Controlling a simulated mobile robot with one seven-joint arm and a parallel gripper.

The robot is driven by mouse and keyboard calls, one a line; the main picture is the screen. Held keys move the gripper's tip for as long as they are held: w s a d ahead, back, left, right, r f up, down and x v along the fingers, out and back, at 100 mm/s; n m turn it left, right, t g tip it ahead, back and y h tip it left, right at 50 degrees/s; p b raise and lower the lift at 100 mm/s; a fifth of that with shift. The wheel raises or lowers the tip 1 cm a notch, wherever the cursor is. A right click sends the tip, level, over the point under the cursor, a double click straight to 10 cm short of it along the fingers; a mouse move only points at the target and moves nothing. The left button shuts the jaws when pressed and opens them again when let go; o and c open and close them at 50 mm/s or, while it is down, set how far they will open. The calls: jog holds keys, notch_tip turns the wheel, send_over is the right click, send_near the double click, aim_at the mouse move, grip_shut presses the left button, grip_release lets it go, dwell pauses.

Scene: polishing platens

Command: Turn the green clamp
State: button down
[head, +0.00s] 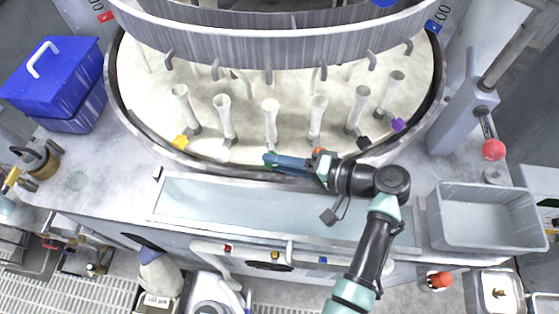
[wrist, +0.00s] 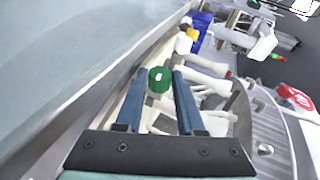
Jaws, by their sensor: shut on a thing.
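The green clamp (wrist: 159,80) shows in the wrist view as a rounded green knob between the two blue fingertips of my gripper (wrist: 159,74). My gripper is shut on it, with a finger on each side. In the head view my gripper (head: 269,159) reaches in from the right, low along the front rim of the round platen (head: 150,148). The green clamp is mostly hidden by the fingers there, below the middle white post (head: 270,118). How far the clamp is turned cannot be told.
A yellow clamp (head: 180,142) and a white clamp (head: 223,155) sit to the left on the rim. A black clamp (head: 363,143) and a purple clamp (head: 398,125) sit to the right. A grey bin (head: 487,246) stands at right, a blue box (head: 50,80) at left.

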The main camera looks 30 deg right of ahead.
jog(key=c, duration=0.6)
grip_release()
jog(key=shift+o, duration=0.4)
jog(key=shift+s+f, duration=0.1)
jog(key=shift+f, duration=0.1)
jog(key=shift+r, duration=0.1)
